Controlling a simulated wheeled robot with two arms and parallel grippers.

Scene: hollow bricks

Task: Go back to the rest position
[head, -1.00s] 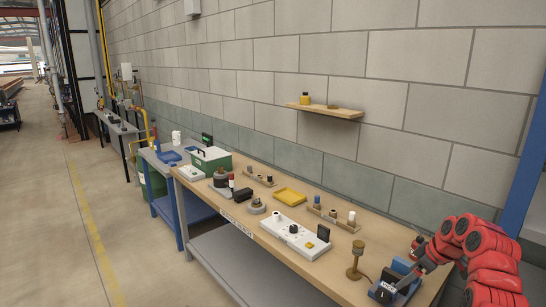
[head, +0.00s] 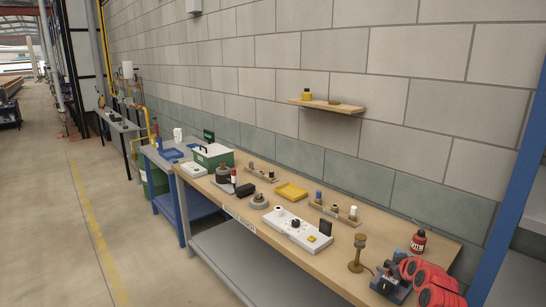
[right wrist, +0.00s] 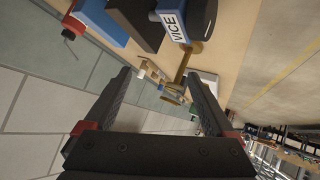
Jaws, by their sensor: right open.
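My right arm's red links (head: 432,283) show at the bottom right corner of the head view, over the right end of the workbench (head: 330,275). In the right wrist view, my right gripper (right wrist: 158,76) is open, with two dark fingers spread apart and nothing between them. Beyond the fingers lies the workbench with the blue vice (right wrist: 172,24), which carries a "VICE" label. The vice (head: 388,283) also shows in the head view, close beside my right arm and partly hidden by it. My left gripper is not in view.
A red bottle (head: 418,241) stands at the bench's back right. A brass stand (head: 357,252), a white board (head: 290,230), a yellow tray (head: 291,192) and a green box (head: 213,157) stand along the bench. A wall shelf (head: 327,106) hangs above. The floor at left is clear.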

